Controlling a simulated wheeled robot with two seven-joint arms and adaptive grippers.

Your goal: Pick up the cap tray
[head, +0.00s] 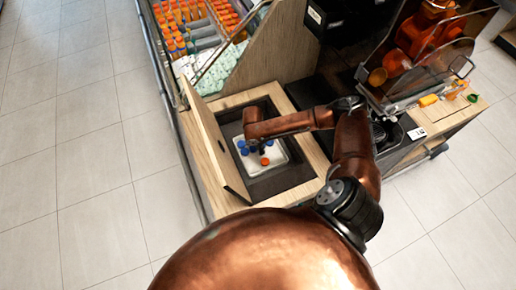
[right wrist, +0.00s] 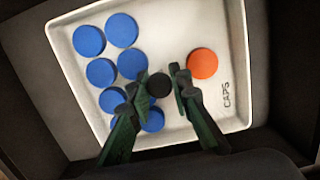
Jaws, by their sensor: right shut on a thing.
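The white cap tray (head: 281,154) lies inside a dark recessed compartment. In the right wrist view the tray (right wrist: 180,32) fills most of the picture, with "CAPS" printed near its right side. Several blue caps (right wrist: 121,29) and an orange cap (right wrist: 202,63) lie in it. My right gripper (right wrist: 160,84) is shut on a dark round knob (right wrist: 159,86) near the tray's middle. I cannot tell whether the tray is lifted off the compartment floor. In the head view my right arm reaches over the compartment and partly covers the gripper. My left gripper is not in view.
The compartment's dark walls (head: 292,174) stand close around the tray. An open wooden lid (head: 212,150) stands along its left side. A rack of bottles (head: 190,30) is at the back left. An orange juicer (head: 415,38) stands at the right.

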